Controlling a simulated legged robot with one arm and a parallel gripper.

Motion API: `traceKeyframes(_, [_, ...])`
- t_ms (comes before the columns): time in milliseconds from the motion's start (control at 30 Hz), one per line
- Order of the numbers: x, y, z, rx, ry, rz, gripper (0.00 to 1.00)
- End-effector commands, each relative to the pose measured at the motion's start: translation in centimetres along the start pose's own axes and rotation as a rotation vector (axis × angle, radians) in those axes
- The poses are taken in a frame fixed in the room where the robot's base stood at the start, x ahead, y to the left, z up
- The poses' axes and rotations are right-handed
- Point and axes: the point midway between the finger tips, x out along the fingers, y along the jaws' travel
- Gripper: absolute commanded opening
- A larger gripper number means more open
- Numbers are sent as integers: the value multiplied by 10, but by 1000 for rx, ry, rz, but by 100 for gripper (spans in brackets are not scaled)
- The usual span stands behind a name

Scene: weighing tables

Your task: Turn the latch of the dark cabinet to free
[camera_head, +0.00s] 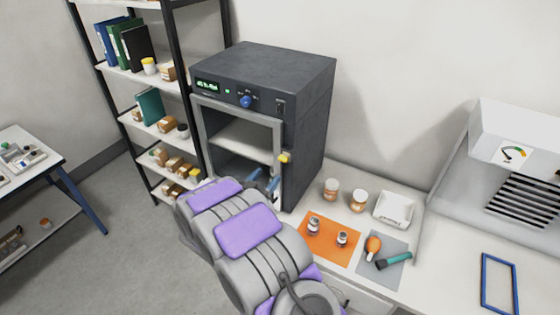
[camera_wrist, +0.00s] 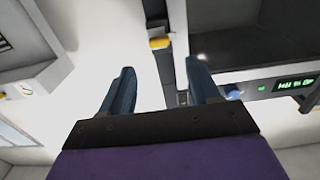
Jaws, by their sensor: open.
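The dark cabinet (camera_head: 305,130) stands on the bench with its grey-framed front (camera_head: 240,111) facing me. Its yellow latch (camera_head: 284,157) sits on the right side of that frame. In the wrist view the latch (camera_wrist: 160,42) lies roughly crosswise, beyond my fingertips and close to the line between them. My gripper (camera_head: 264,180) is open and empty, just in front of the cabinet's lower right front. Its two blue fingers are spread apart in the wrist view (camera_wrist: 162,80) and do not appear to touch the latch.
A blue knob (camera_head: 246,101) and a lit display (camera_head: 208,86) are above the front. Right of the cabinet stand jars (camera_head: 331,189), a white tray (camera_head: 394,210) and an orange mat (camera_head: 328,240) with small bottles. A shelf rack (camera_head: 150,75) stands to the left.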

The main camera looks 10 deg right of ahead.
Motion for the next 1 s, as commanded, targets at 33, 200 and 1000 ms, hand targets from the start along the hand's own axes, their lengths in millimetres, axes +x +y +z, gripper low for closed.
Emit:
traceKeyframes(33, [11,1,0,0,2,4,62])
traceKeyframes(200, [42,1,0,0,-2,3,62])
traceKeyframes(1000, [97,-1,0,-1,-1,-2,58])
